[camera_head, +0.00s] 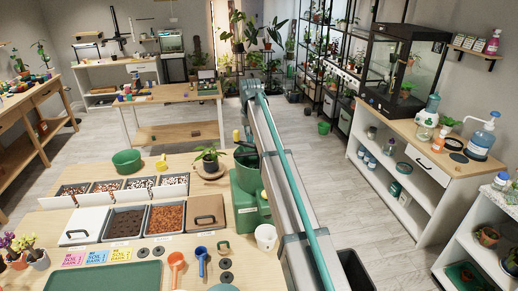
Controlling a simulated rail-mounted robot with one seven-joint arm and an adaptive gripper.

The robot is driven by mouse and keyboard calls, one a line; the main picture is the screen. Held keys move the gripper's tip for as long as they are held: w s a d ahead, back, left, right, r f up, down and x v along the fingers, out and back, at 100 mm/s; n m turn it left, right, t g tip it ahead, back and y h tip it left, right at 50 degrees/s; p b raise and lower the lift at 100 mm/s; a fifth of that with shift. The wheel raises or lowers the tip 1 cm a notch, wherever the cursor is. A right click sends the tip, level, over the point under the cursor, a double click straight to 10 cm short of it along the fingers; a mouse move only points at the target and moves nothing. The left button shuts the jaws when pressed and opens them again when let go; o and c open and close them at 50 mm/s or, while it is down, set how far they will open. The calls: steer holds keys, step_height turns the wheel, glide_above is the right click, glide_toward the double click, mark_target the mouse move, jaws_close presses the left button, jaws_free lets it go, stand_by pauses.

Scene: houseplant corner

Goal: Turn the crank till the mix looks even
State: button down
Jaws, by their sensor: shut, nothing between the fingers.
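The green mixer (244,203) stands at the right end of the near wooden table, with its dark green drum (246,172) on top. A small yellow part (236,136) shows just above the drum; I cannot tell if it is the crank's grip. My grey and teal arm passes in front of the mixer's right side and hides part of it. I do not make out my gripper in this view. The mix inside the drum is not visible.
Bins of soil (124,223) and bark (165,219) sit left of the mixer. A potted plant (209,163) and a green bowl (127,161) stand behind them. Orange (176,262) and blue (201,256) scoops lie in front. A white bucket (265,237) stands near the mixer.

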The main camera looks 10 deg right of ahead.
steer(key=shift+r, duration=2.7)
steer(key=shift+d, duration=0.1)
